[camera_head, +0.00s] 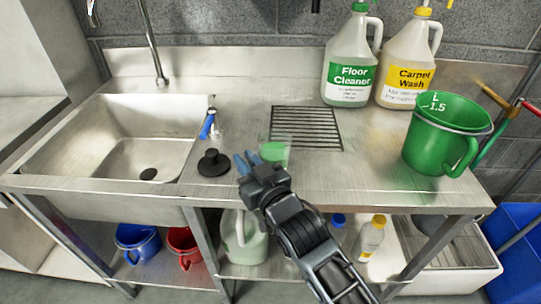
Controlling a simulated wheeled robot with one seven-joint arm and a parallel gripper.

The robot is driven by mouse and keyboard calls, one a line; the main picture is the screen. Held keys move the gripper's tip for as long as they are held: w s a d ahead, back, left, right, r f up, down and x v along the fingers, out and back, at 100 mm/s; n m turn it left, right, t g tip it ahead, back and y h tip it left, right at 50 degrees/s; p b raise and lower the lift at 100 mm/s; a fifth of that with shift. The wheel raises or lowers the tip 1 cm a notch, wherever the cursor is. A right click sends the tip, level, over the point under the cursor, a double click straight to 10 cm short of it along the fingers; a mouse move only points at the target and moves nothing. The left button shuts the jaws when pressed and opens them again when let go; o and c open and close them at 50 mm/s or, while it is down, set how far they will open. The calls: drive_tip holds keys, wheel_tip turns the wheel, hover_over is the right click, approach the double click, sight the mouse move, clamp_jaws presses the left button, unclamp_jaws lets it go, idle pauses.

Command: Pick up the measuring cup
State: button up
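A small clear cup (275,151) with green liquid in it stands on the steel counter, right of the sink; it looks like the measuring cup. My gripper (245,160) is just left of and in front of it, with its blue fingertips a little apart and nothing seen between them. The gripper's body hides the cup's lower front, and I cannot tell if they touch. A large green jug (438,138) marked "1.5" and "L" stands upright at the right end of the counter, well away from my gripper, its handle toward the front right.
A black plunger-like stopper (213,163) and a blue-handled tool (208,124) lie left of my gripper by the sink (125,150). A drain grate (306,127) lies behind the cup. Floor Cleaner (350,60) and Carpet Wash (408,62) jugs stand at the back.

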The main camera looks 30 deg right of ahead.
clamp_jaws()
drive_tip(key=shift+r, duration=0.25)
drive_tip(key=shift+r, duration=1.65)
drive_tip(key=shift+s+r, duration=0.2)
drive_tip(key=shift+r, duration=0.1)
drive_tip(key=s+d+r, duration=0.3)
drive_tip(key=s+r, duration=0.3)
drive_tip(key=s, duration=0.4)
drive_tip(key=shift+s+d+r, duration=0.25)
drive_tip(key=shift+d+r, duration=0.05)
drive_tip(key=shift+d, duration=0.1)
